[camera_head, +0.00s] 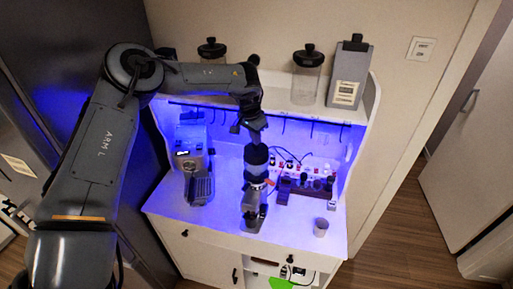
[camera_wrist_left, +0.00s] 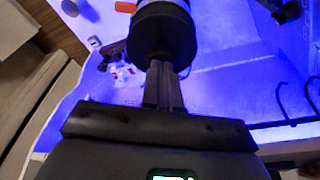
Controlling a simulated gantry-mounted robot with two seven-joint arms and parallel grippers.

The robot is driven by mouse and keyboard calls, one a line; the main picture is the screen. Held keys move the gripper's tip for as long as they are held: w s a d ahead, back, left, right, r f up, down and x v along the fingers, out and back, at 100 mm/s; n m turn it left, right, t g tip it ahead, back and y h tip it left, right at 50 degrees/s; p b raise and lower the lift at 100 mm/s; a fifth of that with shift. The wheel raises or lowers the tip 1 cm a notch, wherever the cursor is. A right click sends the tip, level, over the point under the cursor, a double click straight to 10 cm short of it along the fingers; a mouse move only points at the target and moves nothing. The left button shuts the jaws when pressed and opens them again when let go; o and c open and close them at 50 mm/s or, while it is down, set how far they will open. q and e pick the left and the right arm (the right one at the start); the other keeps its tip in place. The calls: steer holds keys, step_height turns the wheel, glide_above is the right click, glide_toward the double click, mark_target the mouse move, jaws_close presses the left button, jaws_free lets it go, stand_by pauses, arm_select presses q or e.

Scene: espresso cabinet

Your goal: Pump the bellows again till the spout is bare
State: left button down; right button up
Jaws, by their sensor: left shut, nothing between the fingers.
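The grinder (camera_head: 255,187) stands at the middle of the lit cabinet top, with the dark bellows (camera_head: 256,155) on its top. In the left wrist view the bellows (camera_wrist_left: 163,32) is a round black body just past my fingertips. My left gripper (camera_head: 257,138) points down right above the bellows. Its fingers are shut together and empty in the left wrist view (camera_wrist_left: 163,75), their tips at or very near the bellows; I cannot tell whether they touch. The spout is too small to make out, and I cannot see whether grounds cling to it. My right gripper is not in view.
An espresso machine (camera_head: 193,160) stands to the left. A dark tool stand (camera_head: 305,188) and a small metal cup (camera_head: 321,228) are to the right. The shelf above holds a glass jar (camera_head: 306,83) and a grey box (camera_head: 348,75). Hooks hang below the shelf.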

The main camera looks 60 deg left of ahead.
arm_select(q)
steer(key=shift+f, duration=0.35)
steer(key=shift+r, duration=0.3)
steer(key=shift+r+p, duration=1.3)
steer(key=shift+r, duration=1.95)
